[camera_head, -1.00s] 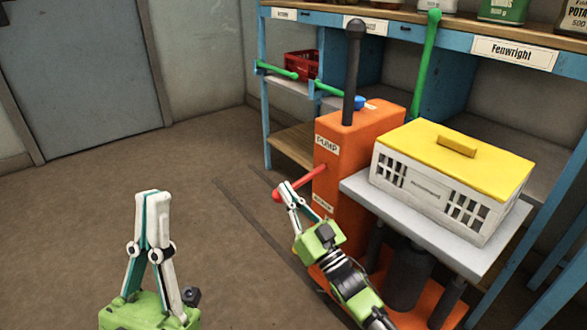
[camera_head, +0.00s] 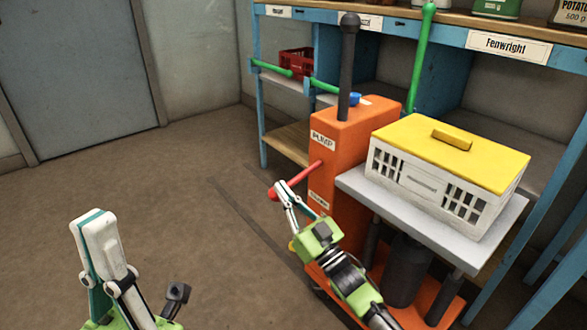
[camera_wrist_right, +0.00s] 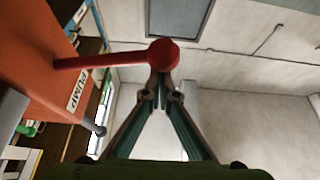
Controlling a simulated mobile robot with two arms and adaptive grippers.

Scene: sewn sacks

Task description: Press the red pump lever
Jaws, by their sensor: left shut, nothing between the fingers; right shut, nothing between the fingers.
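The red pump lever (camera_head: 296,180) sticks out to the left from the orange pump body (camera_head: 343,165) in the head view. In the right wrist view the lever (camera_wrist_right: 100,61) ends in a round red knob (camera_wrist_right: 163,53). My right gripper (camera_head: 279,184) is shut and empty, with its tips right at the knob. In the right wrist view the fingertips (camera_wrist_right: 160,76) lie just below the knob in the picture and overlap its edge; I cannot tell whether they touch. My left gripper (camera_head: 93,217) is shut and empty at the lower left, away from the pump.
A grey platform (camera_head: 402,207) beside the pump carries a white crate (camera_head: 412,180) with a yellow lid (camera_head: 420,145). A blue shelf unit (camera_head: 447,75) stands behind, with a red basket (camera_head: 296,61) and green levers (camera_head: 271,68). The floor at left (camera_head: 140,190) is clear.

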